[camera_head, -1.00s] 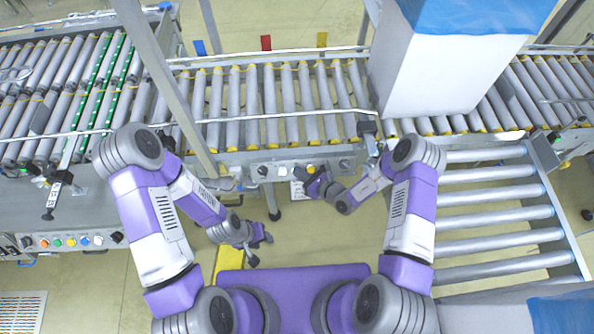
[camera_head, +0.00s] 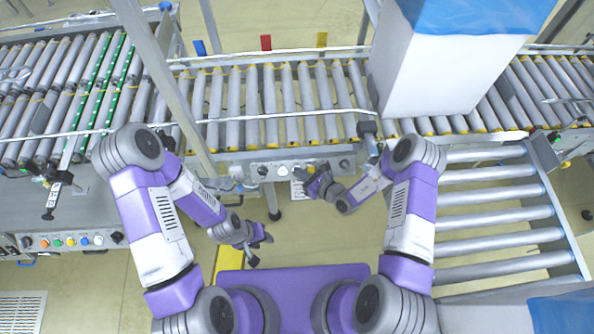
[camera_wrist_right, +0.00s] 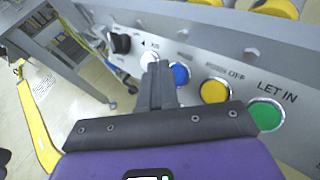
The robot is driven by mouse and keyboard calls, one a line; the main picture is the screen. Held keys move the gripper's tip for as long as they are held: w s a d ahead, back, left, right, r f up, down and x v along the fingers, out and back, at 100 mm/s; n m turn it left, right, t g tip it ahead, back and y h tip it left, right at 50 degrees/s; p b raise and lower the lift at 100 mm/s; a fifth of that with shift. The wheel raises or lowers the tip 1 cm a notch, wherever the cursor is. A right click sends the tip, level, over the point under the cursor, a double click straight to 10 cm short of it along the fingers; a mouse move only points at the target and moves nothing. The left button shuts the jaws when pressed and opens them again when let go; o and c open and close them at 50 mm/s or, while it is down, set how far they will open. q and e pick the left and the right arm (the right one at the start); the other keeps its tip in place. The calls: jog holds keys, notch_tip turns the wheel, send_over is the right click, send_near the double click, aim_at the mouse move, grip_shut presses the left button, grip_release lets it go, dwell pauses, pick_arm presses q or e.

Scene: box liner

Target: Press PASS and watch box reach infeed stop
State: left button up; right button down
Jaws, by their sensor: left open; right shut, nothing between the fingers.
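A tall white box (camera_head: 430,75) with a blue top stands on the roller conveyor at upper right in the head view. My right gripper (camera_head: 302,176) is shut and empty at the front button panel (camera_head: 245,172). In the right wrist view its fingertips (camera_wrist_right: 158,68) overlap the gap between a white button (camera_wrist_right: 147,59) and a blue button (camera_wrist_right: 181,75). I cannot tell whether they touch either. A yellow button (camera_wrist_right: 215,91) and a green LET IN button (camera_wrist_right: 266,115) are to the right. The PASS label is not legible. My left gripper (camera_head: 260,248) is open, low, away from the panel.
The conveyor rollers (camera_head: 270,105) left of the box are bare. A second button panel (camera_head: 70,241) is at lower left. An empty roller section (camera_head: 490,212) lies at lower right. A black knob (camera_wrist_right: 120,43) sits left of the white button. A metal post (camera_head: 165,85) crosses the conveyor's left side.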

jog(key=shift+w+f, duration=0.1)
jog(key=shift+f, duration=0.05)
jog(key=shift+w+f+b, duration=0.2)
jog(key=shift+b, duration=0.1)
